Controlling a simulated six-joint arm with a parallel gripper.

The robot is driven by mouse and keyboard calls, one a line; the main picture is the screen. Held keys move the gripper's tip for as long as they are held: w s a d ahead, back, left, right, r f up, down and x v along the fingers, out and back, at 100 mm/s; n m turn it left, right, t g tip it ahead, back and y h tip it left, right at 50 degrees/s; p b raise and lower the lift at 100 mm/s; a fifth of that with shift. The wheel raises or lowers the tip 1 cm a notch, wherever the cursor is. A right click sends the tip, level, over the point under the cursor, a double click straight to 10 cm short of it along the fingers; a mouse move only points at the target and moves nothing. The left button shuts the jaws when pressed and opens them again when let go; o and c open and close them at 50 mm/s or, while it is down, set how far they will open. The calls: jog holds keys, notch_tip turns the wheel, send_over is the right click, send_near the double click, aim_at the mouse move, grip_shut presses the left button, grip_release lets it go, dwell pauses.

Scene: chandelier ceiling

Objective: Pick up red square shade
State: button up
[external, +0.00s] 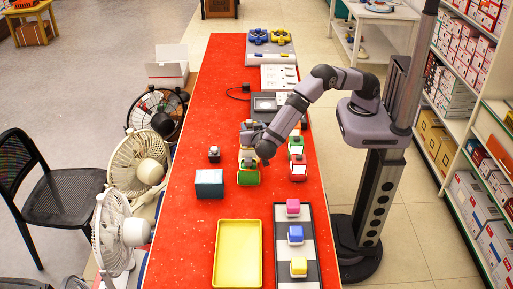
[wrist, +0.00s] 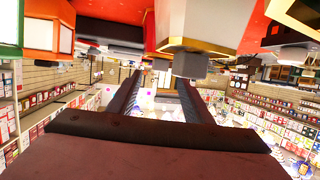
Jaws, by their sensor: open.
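A red lantern-like shade with pale panels (external: 298,168) stands on the red table, right of my gripper in the external view.
A green shade (external: 296,146) stands behind the red one. A dark teal box (external: 209,184) and a yellow tray (external: 237,255) are at left and front. Fans line the table's left edge.

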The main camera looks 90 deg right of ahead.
aim_at(250, 122)
jog(key=p+x, duration=0.2)
jog(key=x, duration=0.2)
jog(key=shift+d+f, duration=0.1)
jog(key=shift+d, duration=0.05)
jog(key=shift+d+f, duration=0.25)
jog(key=shift+d, duration=0.1)
grip_shut()
